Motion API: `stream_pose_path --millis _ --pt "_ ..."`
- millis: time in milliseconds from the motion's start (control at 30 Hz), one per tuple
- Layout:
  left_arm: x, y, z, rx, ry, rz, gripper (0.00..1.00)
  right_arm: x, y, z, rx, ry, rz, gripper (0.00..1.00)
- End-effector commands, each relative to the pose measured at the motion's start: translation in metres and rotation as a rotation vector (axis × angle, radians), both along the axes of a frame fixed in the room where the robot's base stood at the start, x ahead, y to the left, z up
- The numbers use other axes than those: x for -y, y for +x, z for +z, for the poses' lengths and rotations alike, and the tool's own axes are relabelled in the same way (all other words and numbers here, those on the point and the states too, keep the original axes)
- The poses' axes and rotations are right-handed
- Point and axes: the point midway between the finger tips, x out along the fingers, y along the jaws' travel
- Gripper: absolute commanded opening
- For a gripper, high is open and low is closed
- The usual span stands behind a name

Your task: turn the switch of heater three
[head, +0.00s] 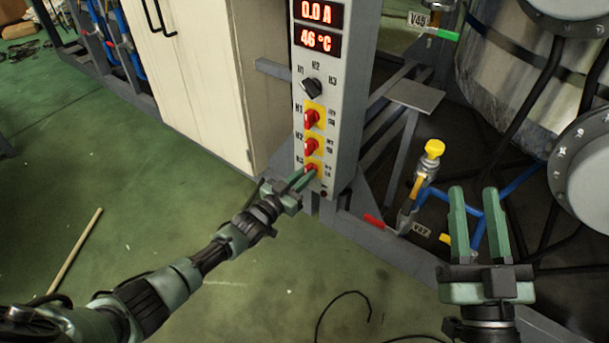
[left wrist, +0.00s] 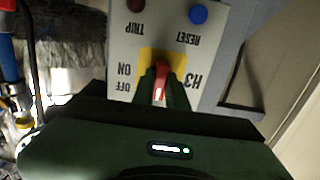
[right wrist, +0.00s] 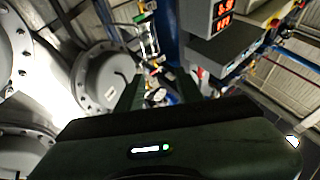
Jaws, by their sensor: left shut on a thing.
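The heater three switch is a red knob on a yellow plate, lowest of three on the grey control panel (head: 346,70). In the left wrist view the red knob (left wrist: 160,80) sits beside the labels H3, ON and OFF, seen upside down. My left gripper (head: 306,178) is at this knob, with its fingers on either side of it, shut on it. The fingers hide part of the knob and its plate. My right gripper (head: 481,222) is open and empty, off to the right of the panel.
The H1 knob (head: 312,118) and H2 knob (head: 311,147) sit above on the panel, below a black selector (head: 311,88). Blue RESET (left wrist: 197,14) and dark TRIP (left wrist: 136,5) buttons are close by. A yellow-handled valve (head: 434,149) stands near my right gripper.

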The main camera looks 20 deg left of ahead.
Motion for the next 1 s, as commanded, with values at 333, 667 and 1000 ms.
stream_pose_path --millis 333,667,1000 --pt "0.000 0.000 -0.001 -0.003 -0.001 0.000 0.35 0.000 0.000 0.000 0.000 0.000 0.000 0.36" --pt "-0.005 -0.012 0.000 -0.003 0.001 0.000 0.35 0.001 0.007 -0.019 -0.110 -0.031 -0.007 0.36" --pt "-0.019 -0.053 0.001 -0.004 0.000 0.001 0.35 0.010 0.012 -0.088 -0.472 -0.127 -0.029 0.36"
